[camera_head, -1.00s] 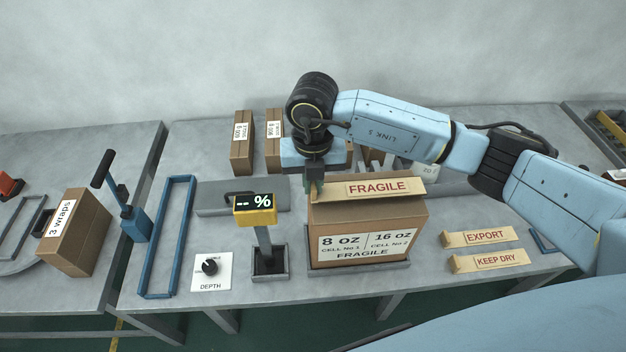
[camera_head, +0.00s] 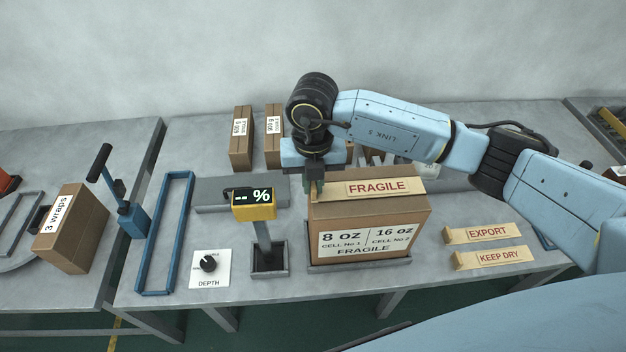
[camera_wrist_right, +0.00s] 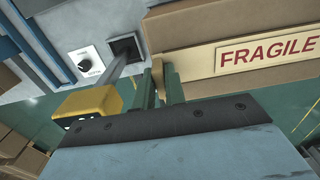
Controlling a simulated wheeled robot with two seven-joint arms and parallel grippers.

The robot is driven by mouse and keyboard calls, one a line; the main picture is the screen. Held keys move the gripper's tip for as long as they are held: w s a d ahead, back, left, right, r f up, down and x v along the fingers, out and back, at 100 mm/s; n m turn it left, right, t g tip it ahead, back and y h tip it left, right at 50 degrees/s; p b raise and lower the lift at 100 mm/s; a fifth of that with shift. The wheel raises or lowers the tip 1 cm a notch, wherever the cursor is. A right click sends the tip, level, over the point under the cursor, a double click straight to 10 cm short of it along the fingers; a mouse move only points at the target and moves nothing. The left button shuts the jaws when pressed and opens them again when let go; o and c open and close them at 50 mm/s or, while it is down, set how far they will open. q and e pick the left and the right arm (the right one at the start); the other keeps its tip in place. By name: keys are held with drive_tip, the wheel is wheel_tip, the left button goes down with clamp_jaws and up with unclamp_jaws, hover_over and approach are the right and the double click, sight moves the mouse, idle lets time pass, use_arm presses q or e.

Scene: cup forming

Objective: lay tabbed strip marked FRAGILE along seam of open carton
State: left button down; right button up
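The tan strip marked FRAGILE (camera_head: 377,187) runs lengthwise over the top of the brown carton (camera_head: 415,222), whose front is labelled 8 oz and 16 oz. I cannot tell whether the strip touches the top along its whole length, and it hides the seam. My right gripper (camera_head: 314,186) points down at the strip's left end. In the right wrist view, its two green fingers (camera_wrist_right: 159,88) close on the strip's upright tab (camera_wrist_right: 157,68), with the lettering (camera_wrist_right: 267,50) to the right. My left gripper is out of view.
Strips marked EXPORT (camera_head: 482,233) and KEEP DRY (camera_head: 491,258) lie right of the carton. A yellow display (camera_head: 253,205) stands close on its left, with a DEPTH dial (camera_head: 208,264) and blue frame (camera_head: 165,235) farther left. Small boxes (camera_head: 241,137) stand behind.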

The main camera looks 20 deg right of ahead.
drive_tip(key=o, duration=0.5)
wheel_tip(320, 180, up, 13)
drive_tip(key=shift+r+b, duration=0.2)
drive_tip(key=shift+b, duration=0.7)
